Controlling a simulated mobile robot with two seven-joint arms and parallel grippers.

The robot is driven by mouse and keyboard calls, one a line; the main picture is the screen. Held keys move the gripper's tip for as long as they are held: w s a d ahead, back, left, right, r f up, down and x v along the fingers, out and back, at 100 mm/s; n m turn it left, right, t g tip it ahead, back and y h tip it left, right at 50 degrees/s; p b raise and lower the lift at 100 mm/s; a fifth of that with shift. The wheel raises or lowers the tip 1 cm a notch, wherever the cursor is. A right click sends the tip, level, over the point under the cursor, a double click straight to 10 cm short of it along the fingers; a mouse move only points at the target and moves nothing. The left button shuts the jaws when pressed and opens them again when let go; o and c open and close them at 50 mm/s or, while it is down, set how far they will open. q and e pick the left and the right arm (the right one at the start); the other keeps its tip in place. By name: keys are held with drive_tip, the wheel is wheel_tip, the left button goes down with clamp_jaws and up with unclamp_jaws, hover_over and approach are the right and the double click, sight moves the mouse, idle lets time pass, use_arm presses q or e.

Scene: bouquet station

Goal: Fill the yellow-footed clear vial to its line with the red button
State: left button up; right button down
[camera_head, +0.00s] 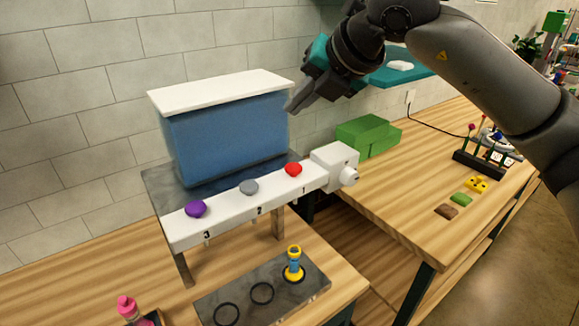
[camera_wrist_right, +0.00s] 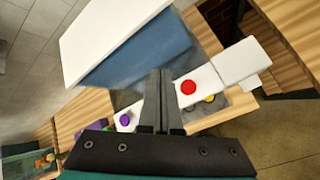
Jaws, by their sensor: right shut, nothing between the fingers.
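The yellow-footed vial (camera_head: 294,266) stands upright on the right ring of a dark plate, below the button bar near the number 1. Its middle looks blue; its line and level are too small to tell. The red button (camera_head: 293,169) is on top of the white bar, at its right end. It also shows in the right wrist view (camera_wrist_right: 188,87), just right of my fingers. My right gripper (camera_head: 291,107) is shut and empty, above the red button and apart from it, by the tank's right edge. My left gripper is not in view.
A blue tank (camera_head: 228,135) with a white lid stands behind the bar. A grey button (camera_head: 249,187) and a purple button (camera_head: 196,208) share the white bar (camera_head: 225,218). The dark plate (camera_head: 240,300) has two empty rings. A green box (camera_head: 368,137) sits on the right table.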

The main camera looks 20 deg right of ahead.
drive_tip(key=shift+f, duration=0.15)
drive_tip(key=b, duration=0.5)
hover_over(297, 170)
wheel_tip(297, 170, down, 8)
drive_tip(key=shift+r, duration=0.25)
drive_tip(key=shift+f+b, duration=0.5)
drive_tip(key=shift+f, duration=0.1)
idle(1.1)
drive_tip(key=shift+f+b, duration=0.35)
drive_tip(key=shift+b, duration=0.3)
